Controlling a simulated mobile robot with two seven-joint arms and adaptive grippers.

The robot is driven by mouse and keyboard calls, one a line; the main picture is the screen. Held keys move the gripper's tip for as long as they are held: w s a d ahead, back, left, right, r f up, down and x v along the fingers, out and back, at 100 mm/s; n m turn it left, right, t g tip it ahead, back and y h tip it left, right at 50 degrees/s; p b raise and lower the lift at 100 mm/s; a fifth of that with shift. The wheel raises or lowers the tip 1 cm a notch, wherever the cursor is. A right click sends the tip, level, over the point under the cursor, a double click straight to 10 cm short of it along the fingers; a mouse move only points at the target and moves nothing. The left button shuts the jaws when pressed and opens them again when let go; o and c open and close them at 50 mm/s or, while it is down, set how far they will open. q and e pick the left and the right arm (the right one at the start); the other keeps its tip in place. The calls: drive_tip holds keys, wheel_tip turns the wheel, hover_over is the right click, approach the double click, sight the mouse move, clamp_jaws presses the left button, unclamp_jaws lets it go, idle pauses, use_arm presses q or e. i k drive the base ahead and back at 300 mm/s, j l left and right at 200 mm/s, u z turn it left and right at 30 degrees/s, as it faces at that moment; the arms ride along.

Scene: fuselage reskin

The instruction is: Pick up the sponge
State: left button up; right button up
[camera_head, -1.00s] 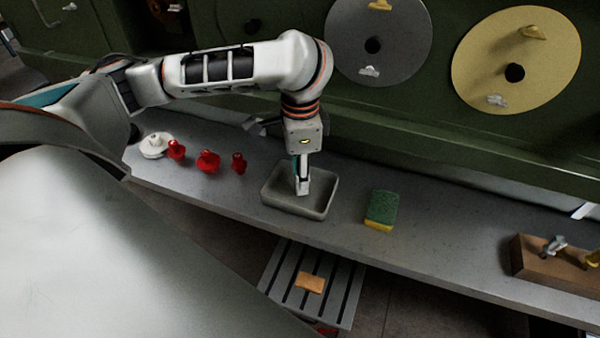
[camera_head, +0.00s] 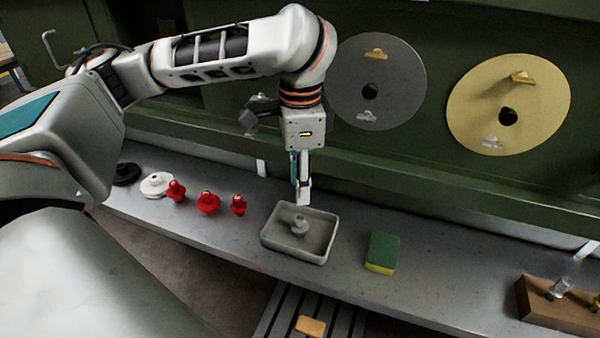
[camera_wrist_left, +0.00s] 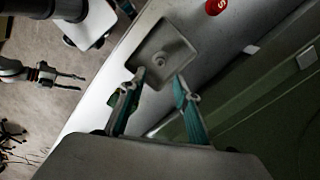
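The sponge (camera_head: 381,253), green on top with a yellow lower layer, lies flat on the grey shelf, just right of a grey tray (camera_head: 264,238). My left gripper (camera_head: 303,200) points down above the back part of the tray, up and left of the sponge and apart from it. In the left wrist view its two fingers (camera_wrist_left: 160,84) are spread with nothing between them. A green patch by the left finger there may be the sponge, partly hidden. My right gripper (camera_wrist_left: 80,83) shows at the left of the wrist view, fingers apart and empty.
A grey knobbed piece (camera_head: 300,226) sits in the tray. Red knobbed pieces (camera_head: 208,203), a white one (camera_head: 156,185) and a black one (camera_head: 126,174) stand left. A wooden block (camera_head: 560,308) stands right. A green panel with discs (camera_head: 380,82) rises behind the shelf.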

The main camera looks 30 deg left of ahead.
sight(382, 250)
drive_tip(key=k, duration=1)
